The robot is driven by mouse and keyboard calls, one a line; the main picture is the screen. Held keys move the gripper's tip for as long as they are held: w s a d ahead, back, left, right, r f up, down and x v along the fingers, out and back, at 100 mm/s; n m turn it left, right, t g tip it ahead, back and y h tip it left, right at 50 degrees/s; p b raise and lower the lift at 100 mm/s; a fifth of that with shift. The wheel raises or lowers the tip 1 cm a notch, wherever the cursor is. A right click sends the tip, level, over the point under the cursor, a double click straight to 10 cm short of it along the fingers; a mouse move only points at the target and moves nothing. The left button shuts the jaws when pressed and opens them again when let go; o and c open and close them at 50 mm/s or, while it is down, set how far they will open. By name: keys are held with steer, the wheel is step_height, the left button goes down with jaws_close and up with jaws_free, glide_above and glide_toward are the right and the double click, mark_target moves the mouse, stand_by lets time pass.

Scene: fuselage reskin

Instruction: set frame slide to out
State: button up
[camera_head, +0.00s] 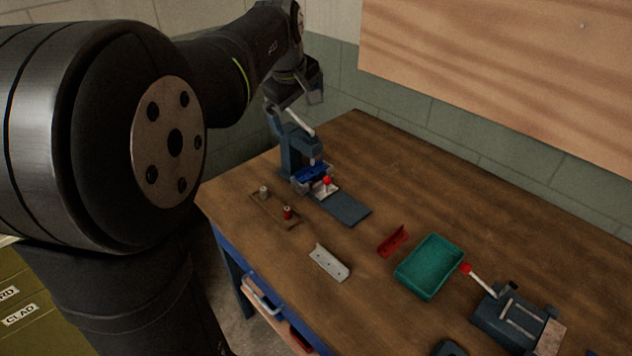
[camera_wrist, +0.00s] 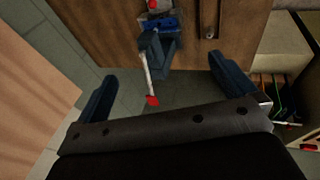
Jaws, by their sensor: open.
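A dark blue-grey bench press (camera_head: 292,150) stands near the back left edge of the table. A bright blue piece (camera_head: 312,173) with a pale plate and a red knob (camera_head: 327,181), which looks like the frame slide, sits at the press. A bare dark plate (camera_head: 345,207) extends in front of it. In the wrist view the blue piece (camera_wrist: 160,24) and red knob (camera_wrist: 153,4) are at the top. My gripper (camera_head: 316,92) is open and empty above and behind the press; its spread fingers (camera_wrist: 161,67) show in the wrist view.
The press's pale lever (camera_wrist: 147,75) with a red tip rises close to my gripper. A wooden strip with two pegs (camera_head: 275,209), a grey bracket (camera_head: 329,262), a red bracket (camera_head: 393,241), a green tray (camera_head: 430,266) and a clamp-like fixture (camera_head: 514,315) are on the table. The back right is clear.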

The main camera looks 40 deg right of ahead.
mark_target(329, 180)
steer(key=shift+c, duration=0.4)
steer(key=shift+d+f, duration=0.15)
steer(key=shift+f, duration=0.05)
steer(key=c, duration=0.4)
steer(key=shift+m+y, duration=0.4)
steer(key=shift+y, duration=0.3)
steer(key=d+f, duration=0.1)
steer(key=s+d+f, duration=0.1)
steer(key=d+f, duration=0.1)
steer(key=f, duration=0.1)
steer(key=shift+s+d+f, duration=0.1)
steer(key=shift+s+d, duration=0.05)
steer(key=shift+s, duration=0.1)
steer(key=c, duration=0.7)
steer(key=s+d+f, duration=0.1)
steer(key=d+f, duration=0.1)
steer(key=s+d+f+m+t+y, duration=0.1)
steer(key=d+f, duration=0.1)
steer(key=s+d+f+t, duration=0.1)
steer(key=d+f, duration=0.1)
steer(key=f, duration=0.1)
steer(key=shift+s+f+m+y, duration=0.1)
steer(key=shift+s+m+y, duration=0.2)
steer(key=shift+m, duration=0.1)
steer(key=shift+c, duration=0.5)
steer(key=x, duration=1.7)
steer(key=shift+d+f, duration=0.1)
steer(key=shift+f, duration=0.2)
steer(key=shift+c, duration=0.2)
